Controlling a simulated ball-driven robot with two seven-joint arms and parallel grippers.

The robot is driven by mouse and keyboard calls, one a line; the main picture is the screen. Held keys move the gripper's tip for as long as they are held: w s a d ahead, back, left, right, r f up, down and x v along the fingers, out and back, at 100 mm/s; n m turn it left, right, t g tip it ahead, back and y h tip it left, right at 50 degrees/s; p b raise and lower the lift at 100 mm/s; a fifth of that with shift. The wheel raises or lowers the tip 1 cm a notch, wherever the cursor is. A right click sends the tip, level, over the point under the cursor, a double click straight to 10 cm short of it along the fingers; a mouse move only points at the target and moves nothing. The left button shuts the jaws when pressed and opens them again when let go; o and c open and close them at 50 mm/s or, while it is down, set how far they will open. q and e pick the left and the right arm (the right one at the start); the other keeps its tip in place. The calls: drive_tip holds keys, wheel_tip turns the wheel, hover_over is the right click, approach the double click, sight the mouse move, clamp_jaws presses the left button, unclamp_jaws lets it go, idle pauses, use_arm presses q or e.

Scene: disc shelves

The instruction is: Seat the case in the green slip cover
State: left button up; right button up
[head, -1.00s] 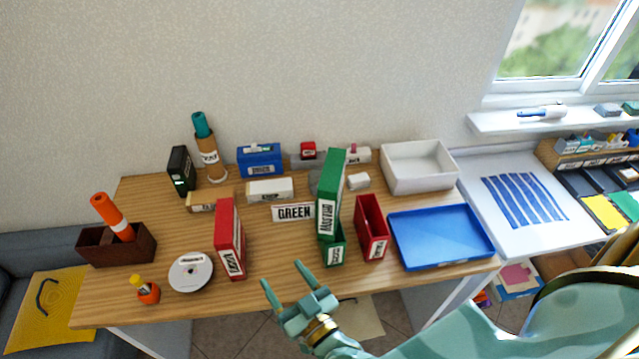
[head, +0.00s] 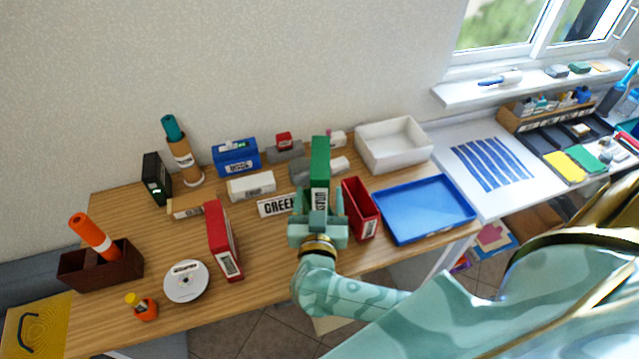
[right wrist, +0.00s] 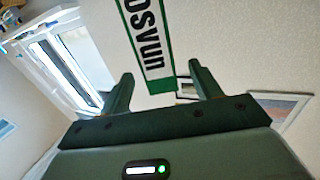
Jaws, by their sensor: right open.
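The green case (head: 320,155) stands upright on the wooden table, rising beyond my right gripper (head: 321,197). In the right wrist view, its white label with dark letters (right wrist: 147,40) shows just ahead of and between the fingers of my right gripper (right wrist: 161,76). The fingers are open and apart, with no clear contact on the case. The green slip cover is hidden behind my gripper now; earlier the case stood up out of it, and how deep it sits now cannot be told. My left gripper is not in view.
A red slip cover (head: 361,209) stands close on the right, with a blue tray (head: 425,237) beyond it. A GREEN sign (head: 276,205) is just left. A red case (head: 222,240) and white disc (head: 186,281) are further left. A white bin (head: 425,147) stands behind.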

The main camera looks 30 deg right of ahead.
sight(320, 173)
drive_tip(key=x, duration=0.7)
drive_tip(key=shift+w+d+f, duration=0.25)
drive_tip(key=shift+w+d, duration=0.05)
drive_tip(key=shift+s+a, duration=0.1)
clamp_jaws()
